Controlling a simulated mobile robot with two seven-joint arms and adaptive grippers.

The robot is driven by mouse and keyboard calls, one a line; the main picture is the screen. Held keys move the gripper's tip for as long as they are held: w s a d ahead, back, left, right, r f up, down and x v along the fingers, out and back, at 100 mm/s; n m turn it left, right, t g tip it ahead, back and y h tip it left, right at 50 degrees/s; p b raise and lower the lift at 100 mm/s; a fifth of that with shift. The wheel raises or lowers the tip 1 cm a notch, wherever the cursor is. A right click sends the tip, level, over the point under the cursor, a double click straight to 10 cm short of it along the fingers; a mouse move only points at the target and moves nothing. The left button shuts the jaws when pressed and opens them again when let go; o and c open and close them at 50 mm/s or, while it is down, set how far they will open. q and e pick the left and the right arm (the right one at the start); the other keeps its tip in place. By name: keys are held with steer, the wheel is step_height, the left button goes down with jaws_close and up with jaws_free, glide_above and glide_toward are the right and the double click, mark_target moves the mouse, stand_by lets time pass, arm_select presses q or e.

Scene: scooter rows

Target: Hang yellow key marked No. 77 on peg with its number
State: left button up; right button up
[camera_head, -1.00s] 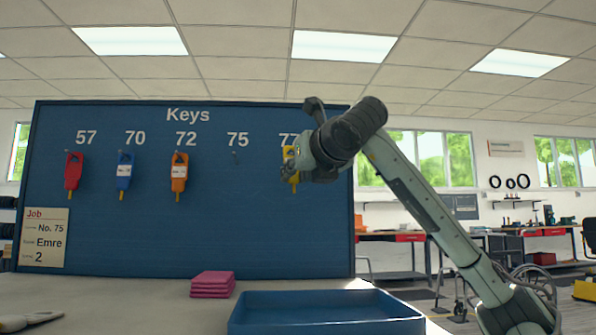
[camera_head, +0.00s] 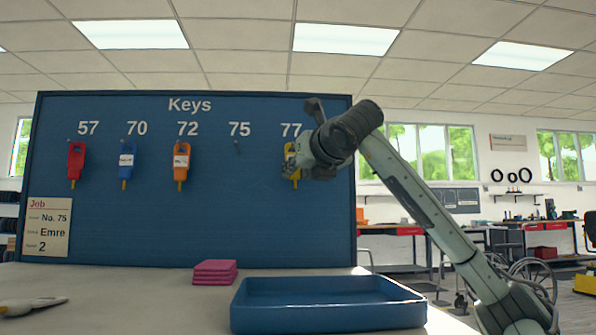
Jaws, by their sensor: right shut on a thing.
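The yellow key (camera_head: 295,177) is at the board just under the number 77. My right gripper (camera_head: 291,169) is shut on it, and the gripper and wrist cover much of it. The key's marking and the peg under 77 are hidden, so I cannot tell whether the key is on the peg. The blue key board (camera_head: 200,228) stands upright, headed "Keys", with the numbers 57, 70, 72, 75 and 77.
A red key (camera_head: 76,162), a blue key (camera_head: 126,165) and an orange key (camera_head: 181,162) hang under 57, 70 and 72. The peg under 75 (camera_head: 237,147) is bare. A job card (camera_head: 48,228), pink cloths (camera_head: 214,272) and a blue tray (camera_head: 328,317) are nearby.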

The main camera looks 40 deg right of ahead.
steer(key=o, duration=0.9)
steer(key=shift+o, duration=0.2)
steer(key=v, duration=1.2)
